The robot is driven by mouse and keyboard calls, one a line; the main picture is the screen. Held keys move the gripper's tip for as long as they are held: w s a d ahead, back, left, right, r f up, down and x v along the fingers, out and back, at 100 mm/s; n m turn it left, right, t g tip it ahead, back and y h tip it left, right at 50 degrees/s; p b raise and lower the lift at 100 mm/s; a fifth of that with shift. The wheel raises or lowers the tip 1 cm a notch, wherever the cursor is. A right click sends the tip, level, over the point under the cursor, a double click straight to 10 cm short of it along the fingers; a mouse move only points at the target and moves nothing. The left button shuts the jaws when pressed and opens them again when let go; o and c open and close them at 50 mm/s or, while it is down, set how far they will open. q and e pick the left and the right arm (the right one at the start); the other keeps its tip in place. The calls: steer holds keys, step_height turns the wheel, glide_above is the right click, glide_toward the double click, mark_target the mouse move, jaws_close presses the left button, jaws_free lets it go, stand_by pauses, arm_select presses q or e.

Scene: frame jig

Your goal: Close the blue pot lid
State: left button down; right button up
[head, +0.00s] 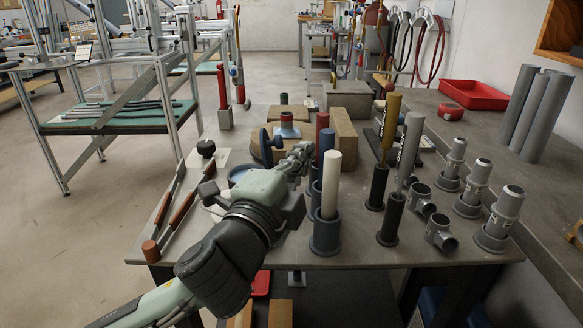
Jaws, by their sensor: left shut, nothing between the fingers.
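A dark blue round disc, which looks like the pot lid (266,148), stands tilted up on edge near the middle of the table. A round pot-like thing with a blue rim (241,170) sits just in front and to the left of it, partly hidden by my left arm. I cannot tell whether the two are joined. My left gripper (301,153) is shut and empty, just to the right of the disc. Whether it touches the disc is not clear. My right gripper is not in view.
Upright cylinders in holders, including a cream one (331,185) and a blue one (325,140), stand close to the right of my gripper. Wooden blocks (343,133) are behind. Grey pipe fittings (476,182) stand at right. Two wood-handled tools (182,210) lie at left.

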arm_select(q)
steer(key=w+a, duration=0.2)
steer(key=w, duration=0.1)
steer(key=shift+a+f, duration=0.25)
steer(key=shift+a, duration=0.15)
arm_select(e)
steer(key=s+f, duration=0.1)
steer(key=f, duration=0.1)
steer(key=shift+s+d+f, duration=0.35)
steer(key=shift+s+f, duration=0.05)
